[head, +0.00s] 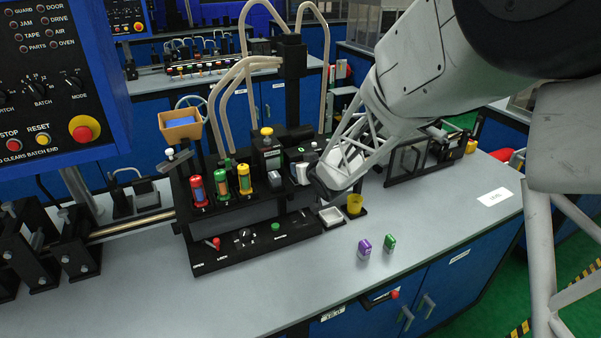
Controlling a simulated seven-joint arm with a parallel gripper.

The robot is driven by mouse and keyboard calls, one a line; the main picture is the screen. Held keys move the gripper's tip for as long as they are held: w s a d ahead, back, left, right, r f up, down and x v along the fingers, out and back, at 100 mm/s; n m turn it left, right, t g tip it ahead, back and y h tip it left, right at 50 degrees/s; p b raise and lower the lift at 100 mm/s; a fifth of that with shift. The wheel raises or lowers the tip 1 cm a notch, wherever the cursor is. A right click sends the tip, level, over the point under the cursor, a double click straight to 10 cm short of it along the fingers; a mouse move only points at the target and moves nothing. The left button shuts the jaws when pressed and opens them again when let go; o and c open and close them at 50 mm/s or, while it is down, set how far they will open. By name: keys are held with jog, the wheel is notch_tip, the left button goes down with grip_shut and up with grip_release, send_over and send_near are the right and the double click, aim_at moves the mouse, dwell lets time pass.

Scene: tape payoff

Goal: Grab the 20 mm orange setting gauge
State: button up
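I cannot make out an orange setting gauge in the head view; it may be hidden behind my gripper or too small to tell. My gripper (322,190) points down and left at the right end of the black fixture (255,222). Its dark fingertips are small and partly covered by its pale body, so their opening and anything between them cannot be told.
Red, green and yellow capped cylinders (221,184) stand in the fixture. A black-framed unit (425,157) is behind right. The bench front (440,235) is mostly clear beside a white label (495,197).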

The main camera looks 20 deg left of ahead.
grip_shut()
jog(key=shift+r, duration=0.15)
jog(key=shift+r, duration=0.8)
jog(key=shift+s+d+r, duration=0.1)
jog(key=shift+s+r, duration=0.05)
jog(key=shift+r, duration=0.8)
jog(key=s+d+r, duration=0.1)
jog(key=s+d, duration=0.7)
jog(key=s, duration=0.5)
jog(key=shift+s+d+r, duration=0.15)
